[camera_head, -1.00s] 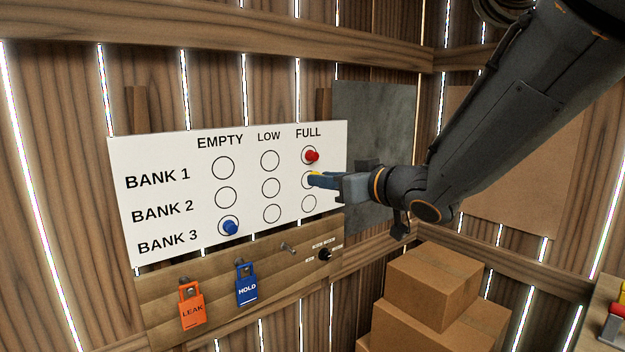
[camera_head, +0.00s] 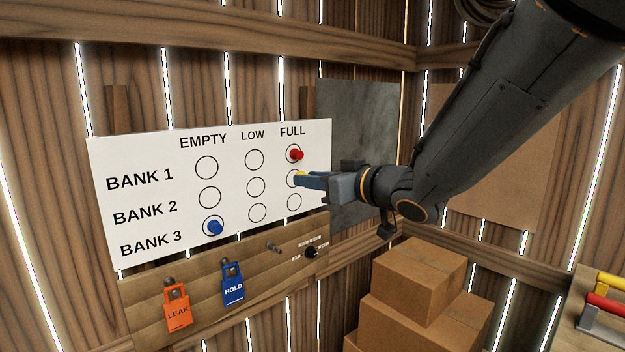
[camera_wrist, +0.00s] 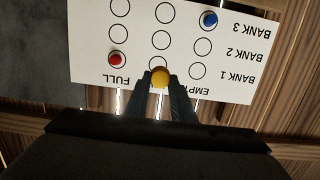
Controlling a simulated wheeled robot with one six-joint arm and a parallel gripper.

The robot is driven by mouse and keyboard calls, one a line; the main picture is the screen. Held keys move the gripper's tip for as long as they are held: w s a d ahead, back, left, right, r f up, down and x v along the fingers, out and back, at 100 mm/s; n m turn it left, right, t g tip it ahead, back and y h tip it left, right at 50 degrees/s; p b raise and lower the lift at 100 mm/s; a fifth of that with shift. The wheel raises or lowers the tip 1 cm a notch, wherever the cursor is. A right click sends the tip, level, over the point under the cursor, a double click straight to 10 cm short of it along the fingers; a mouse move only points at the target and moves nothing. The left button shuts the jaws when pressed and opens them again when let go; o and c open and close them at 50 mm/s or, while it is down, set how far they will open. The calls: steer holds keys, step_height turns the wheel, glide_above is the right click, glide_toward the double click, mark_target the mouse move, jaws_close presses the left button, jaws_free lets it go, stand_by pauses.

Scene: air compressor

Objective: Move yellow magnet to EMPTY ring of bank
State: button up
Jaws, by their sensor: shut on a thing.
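My gripper (camera_head: 302,180) is shut on the yellow magnet (camera_wrist: 160,77), a small round knob between its blue fingertips. In the wrist view the magnet appears over the LOW heading, near bank 1's low ring, and seems to be off the board. In the head view its yellow edge (camera_head: 300,174) overlaps bank 2's FULL ring. The white board (camera_head: 140,157) has three bank rows under EMPTY, LOW and FULL. A red magnet (camera_head: 296,155) is in bank 1's FULL ring. A blue magnet (camera_head: 213,227) is in bank 3's EMPTY ring. Bank 2's EMPTY ring (camera_head: 209,197) is bare.
Below the board, a wooden panel (camera_head: 205,275) carries an orange LEAK padlock (camera_head: 177,305), a blue HOLD padlock (camera_head: 232,285) and a black knob (camera_head: 311,252). Cardboard boxes (camera_head: 420,275) are stacked at lower right. Coloured handles (camera_head: 608,303) show at the right edge.

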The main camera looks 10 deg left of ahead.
steer(key=s+a+f+b, duration=0.7)
steer(key=s+a, duration=0.1)
steer(key=s, duration=0.2)
steer(key=shift+a, duration=0.3)
stand_by(1.6)
steer(key=shift+a+r+b+x, duration=0.1)
steer(key=shift+r+b+x, duration=0.35)
steer(key=shift+x, duration=2.6)
steer(key=shift+a+r+b+x, duration=0.1)
steer(key=shift+r+b+x, duration=0.35)
steer(key=shift+x, duration=2.6)
steer(key=shift+a+r+b+x, duration=0.1)
steer(key=shift+r+b+x, duration=0.35)
steer(key=shift+x, duration=2.65)
steer(key=shift+r, duration=0.1)
